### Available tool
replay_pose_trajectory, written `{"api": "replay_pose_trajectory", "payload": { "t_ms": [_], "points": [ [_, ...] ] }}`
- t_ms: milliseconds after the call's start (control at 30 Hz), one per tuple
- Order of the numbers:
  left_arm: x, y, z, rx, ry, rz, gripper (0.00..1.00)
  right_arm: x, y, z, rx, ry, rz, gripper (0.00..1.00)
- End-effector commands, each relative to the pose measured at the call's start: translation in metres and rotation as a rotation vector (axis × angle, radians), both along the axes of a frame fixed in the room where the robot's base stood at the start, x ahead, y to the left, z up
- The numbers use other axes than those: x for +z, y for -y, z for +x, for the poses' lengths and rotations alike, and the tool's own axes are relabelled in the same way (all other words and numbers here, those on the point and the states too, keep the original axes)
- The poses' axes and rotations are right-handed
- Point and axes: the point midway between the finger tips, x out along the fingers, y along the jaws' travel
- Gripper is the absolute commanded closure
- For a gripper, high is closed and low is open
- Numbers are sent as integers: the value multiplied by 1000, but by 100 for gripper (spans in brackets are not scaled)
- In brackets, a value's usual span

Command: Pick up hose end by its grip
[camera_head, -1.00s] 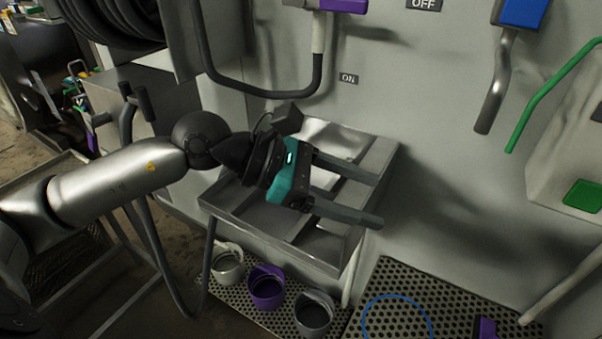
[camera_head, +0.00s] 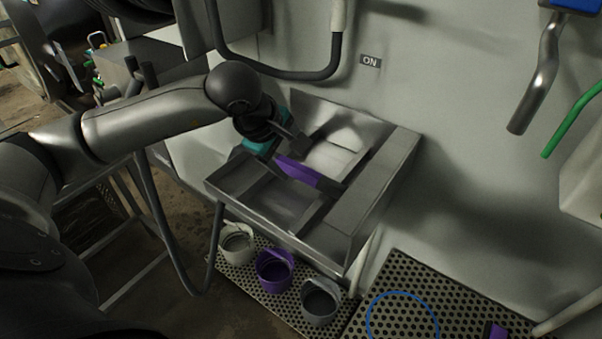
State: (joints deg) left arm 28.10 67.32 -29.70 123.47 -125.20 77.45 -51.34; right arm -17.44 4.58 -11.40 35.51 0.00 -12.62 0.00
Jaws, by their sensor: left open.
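My left gripper (camera_head: 300,160) is open and reaches into the steel sink (camera_head: 385,180) from the left. Its wrist hides part of the sink, and the fingers are hard to make out. A purple bar (camera_head: 310,173) lies right at the fingers; it may be the hose end's grip, but I cannot tell for certain. Whether the fingers touch it is unclear. A dark hose (camera_head: 165,240) hangs in a loop left of the sink and rises toward its front edge. Another dark hose (camera_head: 290,74) curves along the wall above. My right gripper is not in view.
White, purple and grey buckets (camera_head: 275,272) stand below the sink on a perforated mat (camera_head: 290,312). A blue ring (camera_head: 403,318) lies on the right mat. A metal spout (camera_head: 535,85) and a green bar (camera_head: 570,125) stick out at right.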

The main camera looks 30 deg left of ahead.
Motion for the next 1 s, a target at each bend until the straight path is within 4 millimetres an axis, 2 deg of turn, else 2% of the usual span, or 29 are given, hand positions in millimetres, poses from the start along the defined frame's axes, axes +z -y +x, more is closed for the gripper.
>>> {"api": "replay_pose_trajectory", "payload": {
  "t_ms": [267, 500, 833, 1000],
  "points": [
    [-21, 0, 10, 1, -2, 0, 25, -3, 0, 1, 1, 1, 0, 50],
    [-52, -1, 25, 2, -1, -3, 25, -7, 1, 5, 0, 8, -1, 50],
    [-58, -1, 30, 0, 0, 0, 25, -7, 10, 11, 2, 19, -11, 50],
    [-58, -1, 29, 0, 0, 0, 43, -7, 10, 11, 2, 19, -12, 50]
  ]
}}
